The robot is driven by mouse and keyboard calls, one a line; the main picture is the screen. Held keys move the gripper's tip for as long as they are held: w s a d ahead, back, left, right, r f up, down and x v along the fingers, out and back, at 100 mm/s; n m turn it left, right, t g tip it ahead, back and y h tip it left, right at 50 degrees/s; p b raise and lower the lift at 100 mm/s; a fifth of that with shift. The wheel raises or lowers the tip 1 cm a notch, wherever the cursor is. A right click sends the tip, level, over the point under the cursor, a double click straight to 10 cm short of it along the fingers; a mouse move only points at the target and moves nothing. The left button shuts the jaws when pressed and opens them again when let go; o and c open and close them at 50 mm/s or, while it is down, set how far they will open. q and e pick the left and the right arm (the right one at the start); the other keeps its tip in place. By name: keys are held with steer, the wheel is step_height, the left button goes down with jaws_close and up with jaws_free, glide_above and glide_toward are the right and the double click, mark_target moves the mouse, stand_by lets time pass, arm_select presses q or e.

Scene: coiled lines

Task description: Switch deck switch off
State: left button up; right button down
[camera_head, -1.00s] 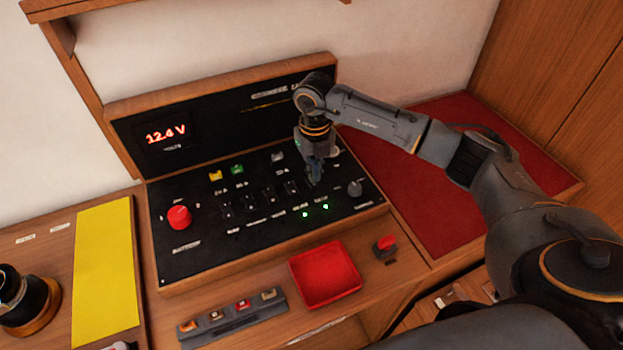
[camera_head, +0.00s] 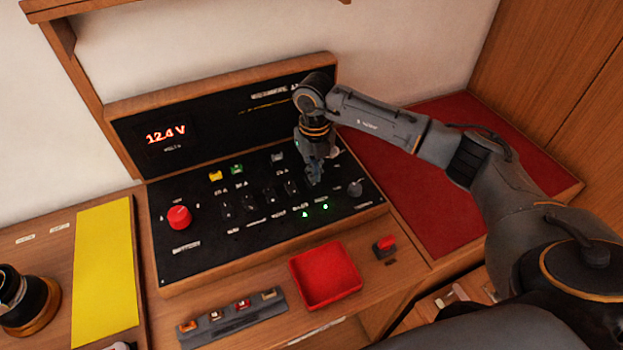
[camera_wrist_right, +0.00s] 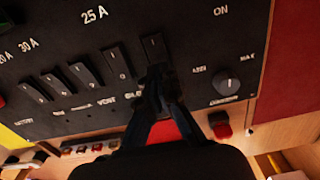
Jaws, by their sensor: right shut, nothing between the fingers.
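The black switch panel (camera_head: 190,245) lies in a wooden frame with a row of black rocker switches. My right gripper (camera_head: 314,182) points down at the right end of the row, shut and empty. In the right wrist view its fingertips (camera_wrist_right: 155,77) are at the lower end of the rightmost rocker (camera_wrist_right: 153,47); I cannot tell whether they touch it. The gripper hides the label below that rocker, so I cannot read which one is the deck switch. Two green lights (camera_head: 325,207) glow below the right part of the row. My left gripper is not in view.
A red knob (camera_head: 179,217) is on the panel's left and a grey knob (camera_head: 355,188) on its right. The upright display (camera_head: 165,134) reads 12.4 V. In front are a red tray (camera_head: 325,274), a fuse strip (camera_head: 232,318) and a red switch (camera_head: 386,246).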

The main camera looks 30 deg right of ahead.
steer(key=shift+f+b, duration=0.75)
steer(key=shift+f, duration=0.25)
stand_by(0.3)
steer(key=shift+r+p, duration=2.15)
steer(key=shift+r, duration=1.4)
steer(key=shift+f, duration=0.1)
